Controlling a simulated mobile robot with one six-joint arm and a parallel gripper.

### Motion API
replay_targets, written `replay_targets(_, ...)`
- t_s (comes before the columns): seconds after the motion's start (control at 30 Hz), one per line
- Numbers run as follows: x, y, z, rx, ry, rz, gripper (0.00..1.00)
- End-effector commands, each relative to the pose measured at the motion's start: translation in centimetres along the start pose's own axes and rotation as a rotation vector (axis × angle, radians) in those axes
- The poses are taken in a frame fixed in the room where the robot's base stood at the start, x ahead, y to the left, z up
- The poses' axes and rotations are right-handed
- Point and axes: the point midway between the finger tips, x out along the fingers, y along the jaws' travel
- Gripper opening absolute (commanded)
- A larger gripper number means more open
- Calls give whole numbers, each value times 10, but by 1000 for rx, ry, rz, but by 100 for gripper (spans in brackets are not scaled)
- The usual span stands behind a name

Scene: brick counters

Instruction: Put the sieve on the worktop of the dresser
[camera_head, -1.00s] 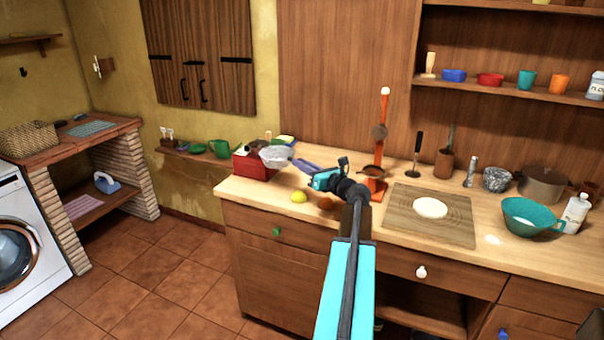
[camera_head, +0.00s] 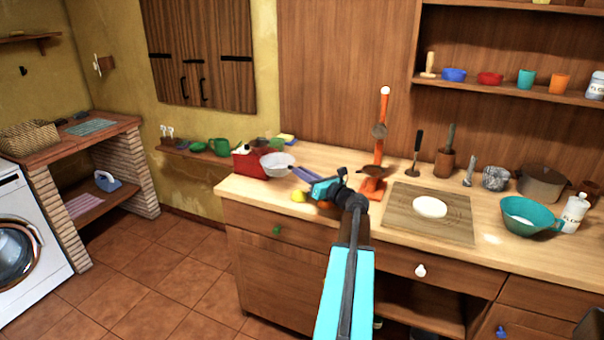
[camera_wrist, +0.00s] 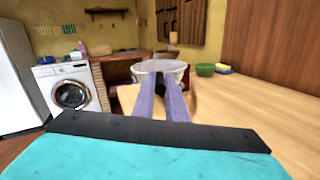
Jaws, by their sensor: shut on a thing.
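The sieve (camera_head: 277,163) has a pale, whitish mesh bowl and shows at the left end of the dresser worktop (camera_head: 330,160), in front of the red box. My gripper (camera_head: 306,175) has lavender fingers and is shut on the sieve, which extends to the left from it. In the wrist view the sieve's bowl (camera_wrist: 163,67) shows beyond the two fingers, with a dark handle (camera_wrist: 161,86) between them. I cannot tell whether the bowl touches the worktop.
A red box (camera_head: 247,165) with things in it stands at the worktop's left end. A yellow lemon (camera_head: 299,196) and an orange scale-like stand (camera_head: 374,186) are close to my gripper. A board with dough (camera_head: 429,208) and a teal bowl (camera_head: 530,216) lie to the right.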

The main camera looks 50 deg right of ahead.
Motion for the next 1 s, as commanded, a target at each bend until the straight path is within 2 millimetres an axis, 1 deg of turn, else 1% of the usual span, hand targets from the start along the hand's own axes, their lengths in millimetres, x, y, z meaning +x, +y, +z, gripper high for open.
replay_targets(0.83, -1, -3, -12, 0, 0, -1, 0)
replay_targets(0.97, -1, -3, -11, 0, 0, -1, 0)
replay_targets(1.0, -1, -3, -11, 0, 0, -1, 17)
